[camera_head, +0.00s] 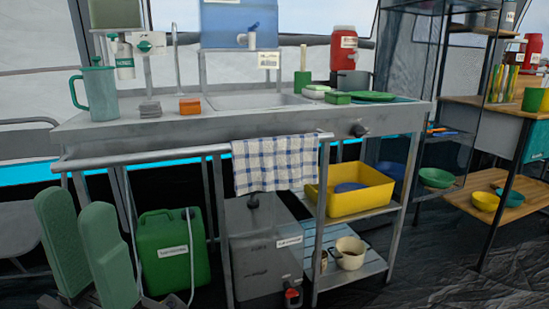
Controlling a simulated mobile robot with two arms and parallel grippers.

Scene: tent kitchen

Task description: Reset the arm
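My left gripper (76,202) shows at the lower left, its two green, rounded fingers pointing up. The fingertips stand apart with nothing between them, so it is open and empty. It is in front of the left end of the metal sink stand (240,124), left of the green jerrycan (172,255), and no contact with either shows. My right gripper is not in view.
A checked towel (274,164) hangs on the stand's front rail. A green pitcher (97,92) stands at the counter's left end. A yellow tub (346,203) and a pot (350,253) sit on lower shelves. The dark floor at the lower right is clear.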

